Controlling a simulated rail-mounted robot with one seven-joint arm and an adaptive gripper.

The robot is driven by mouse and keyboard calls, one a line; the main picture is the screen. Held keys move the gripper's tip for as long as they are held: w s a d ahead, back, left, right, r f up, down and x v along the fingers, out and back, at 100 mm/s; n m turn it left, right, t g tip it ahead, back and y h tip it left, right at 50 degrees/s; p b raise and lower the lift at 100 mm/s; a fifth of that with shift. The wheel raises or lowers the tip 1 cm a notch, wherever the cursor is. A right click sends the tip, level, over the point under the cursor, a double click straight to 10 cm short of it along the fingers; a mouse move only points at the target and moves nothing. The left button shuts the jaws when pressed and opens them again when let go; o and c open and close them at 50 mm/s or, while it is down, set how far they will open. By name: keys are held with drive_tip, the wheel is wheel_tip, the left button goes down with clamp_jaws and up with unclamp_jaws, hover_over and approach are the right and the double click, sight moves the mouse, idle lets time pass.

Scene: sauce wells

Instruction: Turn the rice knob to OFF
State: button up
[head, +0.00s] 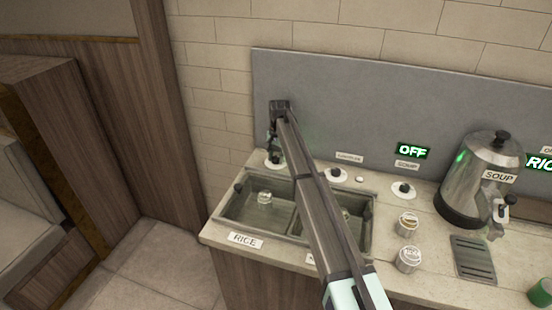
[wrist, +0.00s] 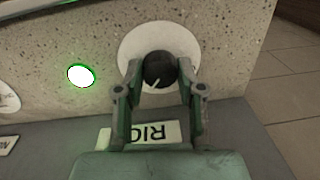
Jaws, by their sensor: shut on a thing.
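The rice knob (wrist: 160,69) is a black round knob with a short white pointer line, on a white disc (wrist: 135,42) in the wrist view. The line slants toward the lower left of that picture. My gripper (wrist: 159,76) is shut on the knob, one finger on each side. An upside-down label (wrist: 150,133) reading "RIC" shows behind my fingers, partly hidden. A green-rimmed lamp (wrist: 81,76) glows beside the disc. In the head view my gripper (head: 273,150) reaches down at the counter's back left, and the white disc (head: 276,164) shows under it; the knob is mostly hidden.
A sunken double well (head: 233,209) with a RICE label (head: 245,240) lies in front. Two more knobs, the middle one (head: 335,174) and the right one (head: 403,189), stand right. A green OFF sign (head: 412,151) hangs above a SOUP label.

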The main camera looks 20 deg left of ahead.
drive_tip(key=n+b, duration=0.1)
drive_tip(key=n, duration=0.4)
drive_tip(key=shift+d+f+n, duration=0.1)
drive_tip(key=shift+n, duration=0.2)
drive_tip(key=n, duration=0.5)
drive_tip(key=shift+g, duration=0.3)
drive_tip(key=n+b, duration=0.1)
drive_tip(key=n, duration=0.5)
drive_tip(key=shift+w+h, duration=0.1)
drive_tip(key=shift+h, duration=0.2)
drive_tip(key=n, duration=0.5)
drive_tip(key=o, duration=1.1)
drive_tip(key=shift+o, duration=0.2)
